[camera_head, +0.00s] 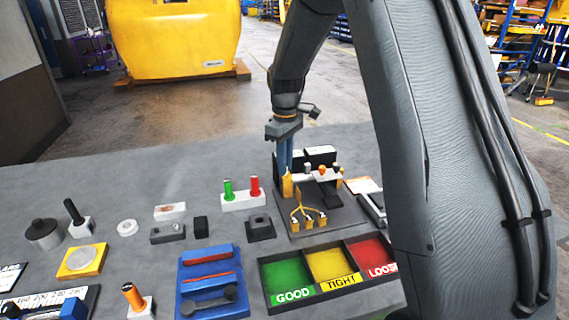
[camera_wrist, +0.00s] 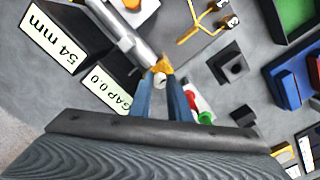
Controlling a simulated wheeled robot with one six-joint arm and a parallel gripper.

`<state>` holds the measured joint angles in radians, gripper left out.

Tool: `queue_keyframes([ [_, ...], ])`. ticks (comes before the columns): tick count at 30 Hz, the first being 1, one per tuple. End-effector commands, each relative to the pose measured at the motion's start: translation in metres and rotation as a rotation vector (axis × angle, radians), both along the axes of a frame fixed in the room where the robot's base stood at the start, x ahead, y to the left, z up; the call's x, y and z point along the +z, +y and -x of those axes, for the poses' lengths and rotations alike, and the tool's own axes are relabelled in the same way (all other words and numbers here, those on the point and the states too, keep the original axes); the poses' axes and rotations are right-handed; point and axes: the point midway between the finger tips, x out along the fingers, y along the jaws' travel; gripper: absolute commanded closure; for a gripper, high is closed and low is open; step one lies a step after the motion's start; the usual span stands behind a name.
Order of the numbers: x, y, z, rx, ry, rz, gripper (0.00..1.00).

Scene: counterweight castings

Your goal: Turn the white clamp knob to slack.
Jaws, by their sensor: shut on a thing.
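The white clamp knob (camera_wrist: 160,82) shows between my fingertips in the wrist view, beside a yellow bracket (camera_wrist: 162,66) of the gauge fixture. My gripper (camera_wrist: 163,84) points down and is shut on the knob, one blue finger on each side. In the head view my gripper (camera_head: 285,170) stands at the left end of the fixture (camera_head: 337,214), and the fingers hide the knob there. An orange knob (camera_head: 322,171) sits farther right on the fixture. The knob's turn angle cannot be read.
Displays reading 54 mm (camera_wrist: 55,38) and GAP 0.0 (camera_wrist: 112,92) stand close to the fingers. A holder with green and red plugs (camera_head: 243,200) is left of the fixture. A GOOD/TIGHT/LOOSE tray (camera_head: 262,285) lies in front. Several blocks and tools cover the left bench.

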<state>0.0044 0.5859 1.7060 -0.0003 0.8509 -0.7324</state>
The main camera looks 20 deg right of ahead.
Motion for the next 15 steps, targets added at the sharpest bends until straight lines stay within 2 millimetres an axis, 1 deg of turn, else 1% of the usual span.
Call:
queue_keyframes([
  [7,0.0024,0.0001,-0.0019,0.062,-0.006,0.000,1.00],
  [15,0.0025,0.0001,-0.0021,0.074,-0.006,0.000,1.00],
])
